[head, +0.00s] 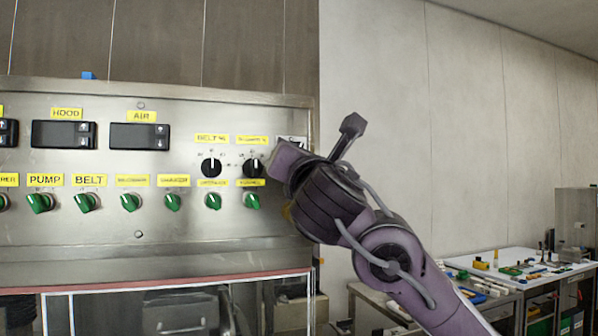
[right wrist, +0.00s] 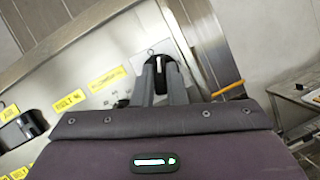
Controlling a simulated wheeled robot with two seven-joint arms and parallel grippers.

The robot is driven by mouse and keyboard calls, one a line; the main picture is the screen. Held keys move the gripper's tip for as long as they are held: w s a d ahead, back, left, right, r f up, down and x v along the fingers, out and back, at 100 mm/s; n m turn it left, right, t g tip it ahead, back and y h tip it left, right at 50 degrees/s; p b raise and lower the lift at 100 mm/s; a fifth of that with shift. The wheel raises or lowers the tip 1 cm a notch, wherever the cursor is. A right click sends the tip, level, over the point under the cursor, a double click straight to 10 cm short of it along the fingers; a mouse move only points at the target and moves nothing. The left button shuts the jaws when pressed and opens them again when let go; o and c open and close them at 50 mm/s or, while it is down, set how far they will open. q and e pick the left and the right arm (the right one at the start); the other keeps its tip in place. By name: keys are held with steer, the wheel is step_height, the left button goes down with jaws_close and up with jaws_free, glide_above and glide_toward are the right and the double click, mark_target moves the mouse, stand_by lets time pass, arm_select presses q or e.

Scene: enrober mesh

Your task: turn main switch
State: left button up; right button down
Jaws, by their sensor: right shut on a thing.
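The main switch is a black rotary knob (right wrist: 172,72) with a white mark, on a light plate at the panel's right end. My right gripper (right wrist: 161,79) is shut on this knob, one finger on each side, in the right wrist view. In the head view my right arm covers the knob, and only a corner of its light plate (head: 292,140) shows above the gripper. The gripper's fingertips are hidden there. My left gripper is not in view.
The steel control panel (head: 60,245) carries two black dials (head: 211,167), several green knobs (head: 86,202), displays (head: 140,136) and yellow labels. A yellow bar (right wrist: 228,89) lies right of the gripper. A workbench (head: 520,262) with small parts stands at the right. The wall area right of the panel is clear.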

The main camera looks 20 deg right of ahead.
steer(key=shift+a+r+m+g+h+b, duration=0.2)
steer(key=shift+m+g+h, duration=0.55)
steer(key=shift+m, duration=1.8)
steer(key=shift+d+f+m+g+h+b, duration=0.1)
steer(key=shift+m+g+h+b, duration=0.6)
steer(key=shift+m, duration=1.9)
steer(key=shift+a+r+m+g+h+p, duration=0.1)
steer(key=shift+m+g+h, duration=0.25)
steer(key=shift+m+g, duration=1.5)
steer(key=shift+m+t, duration=0.6)
steer(key=shift+m, duration=0.3)
steer(key=c, duration=1.5)
jaws_free()
steer(key=shift+o, duration=0.2)
steer(key=shift+s, duration=0.1)
